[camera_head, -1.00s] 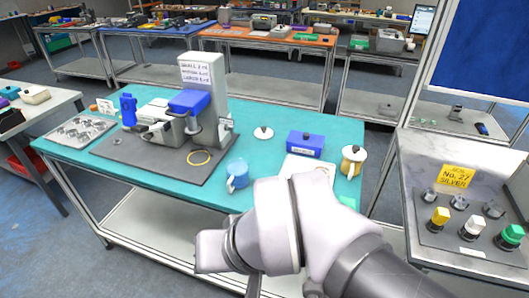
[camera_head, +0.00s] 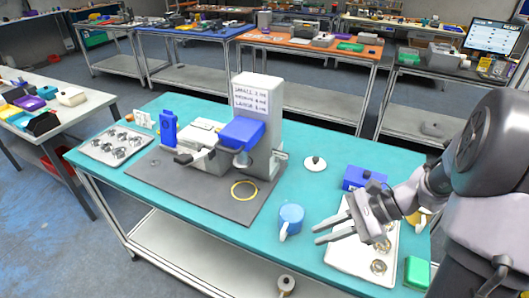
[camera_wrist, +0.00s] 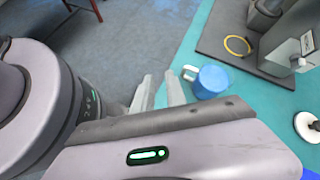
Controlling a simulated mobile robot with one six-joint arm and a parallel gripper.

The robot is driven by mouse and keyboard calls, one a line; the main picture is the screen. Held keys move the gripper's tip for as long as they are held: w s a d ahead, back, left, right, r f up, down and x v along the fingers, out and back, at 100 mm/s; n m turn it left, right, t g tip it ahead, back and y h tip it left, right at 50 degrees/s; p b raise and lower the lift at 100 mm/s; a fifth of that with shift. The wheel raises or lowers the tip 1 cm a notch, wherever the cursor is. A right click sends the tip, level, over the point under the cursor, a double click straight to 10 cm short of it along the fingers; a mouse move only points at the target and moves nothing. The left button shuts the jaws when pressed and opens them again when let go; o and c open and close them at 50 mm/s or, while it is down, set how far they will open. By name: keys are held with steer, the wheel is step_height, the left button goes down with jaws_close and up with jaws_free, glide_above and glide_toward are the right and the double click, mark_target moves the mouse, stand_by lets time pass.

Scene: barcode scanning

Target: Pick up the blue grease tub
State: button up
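The blue tub (camera_head: 291,217) is a small upright cylinder with a pale handle-like part at its lower left. It stands on the teal table (camera_head: 222,210), right of the grey mat. It also shows in the wrist view (camera_wrist: 211,81), just right of the fingertips. My gripper (camera_head: 319,234) reaches in from the right, its two fingers apart and pointing left toward the tub. The fingers (camera_wrist: 160,88) have an empty gap between them. The tub is outside the gap, and I see no contact.
A scale-like machine (camera_head: 257,110) stands on the grey mat (camera_head: 150,178) with a yellow ring (camera_head: 245,190). A blue box (camera_head: 361,178), a white round lid (camera_head: 315,163), a white tray (camera_head: 345,258) and a green block (camera_head: 417,271) lie on the right side.

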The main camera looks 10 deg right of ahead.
mark_target(284, 237)
steer(key=d+f+m+t, duration=0.1)
steer(key=d, duration=0.1)
steer(key=w+d+f+m+t+y, duration=0.1)
steer(key=d+f+m, duration=0.1)
steer(key=d+f+m+t+y, duration=0.1)
steer(key=d+f+m, duration=0.1)
steer(key=shift+w+d+f, duration=0.15)
steer(key=shift+w+d, duration=0.1)
steer(key=shift+d, duration=0.15)
steer(key=b+x, duration=0.2)
steer(key=x, duration=0.4)
steer(key=b+x, duration=0.1)
steer(key=x, duration=0.4)
steer(key=b+x, duration=0.2)
steer(key=x, duration=0.4)
steer(key=shift+w+a+b, duration=0.3)
steer(key=shift+w+b, duration=0.05)
steer(key=shift+r, duration=0.3)
jaws_close()
steer(key=shift+s, duration=0.1)
